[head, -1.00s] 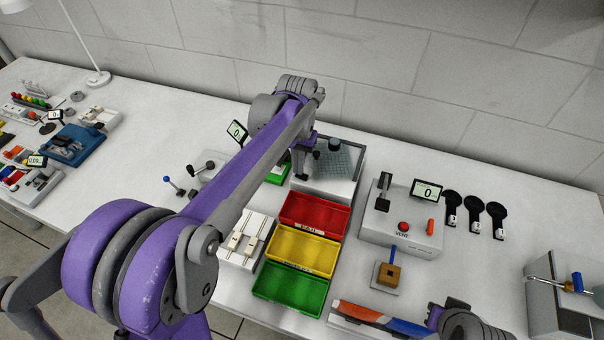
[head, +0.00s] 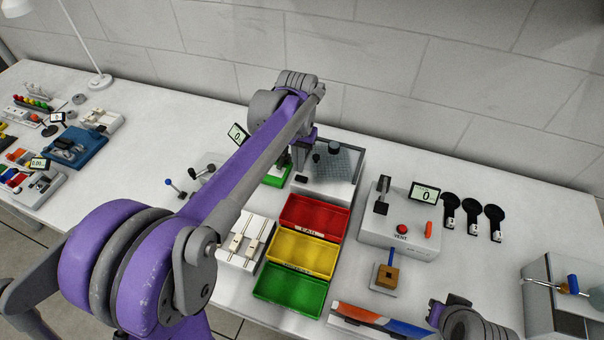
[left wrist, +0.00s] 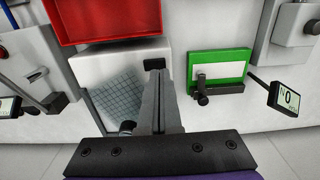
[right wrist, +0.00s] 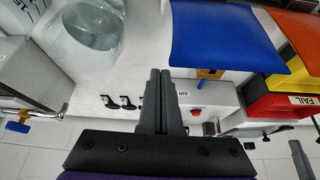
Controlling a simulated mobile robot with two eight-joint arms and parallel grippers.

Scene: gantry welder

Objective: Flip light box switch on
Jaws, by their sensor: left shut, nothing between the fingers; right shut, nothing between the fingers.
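The light box (head: 350,185) is a pale box with a gridded top panel, behind the red bin. In the left wrist view, its gridded panel (left wrist: 118,98) lies left of my fingers. A small black switch (left wrist: 154,61) is on the box's pale surface, just beyond my fingertips; I cannot tell its position or whether the fingers touch it. My left gripper (left wrist: 158,75) is shut and empty over the box; in the head view my own arm partly hides it. My right gripper (right wrist: 160,74) is shut and empty, away from the box near the front of the table.
Red (head: 316,213), yellow (head: 303,250) and green (head: 290,290) bins stand in front of the light box. A green-based device (left wrist: 220,70) with a small display is beside it. The wall is behind.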

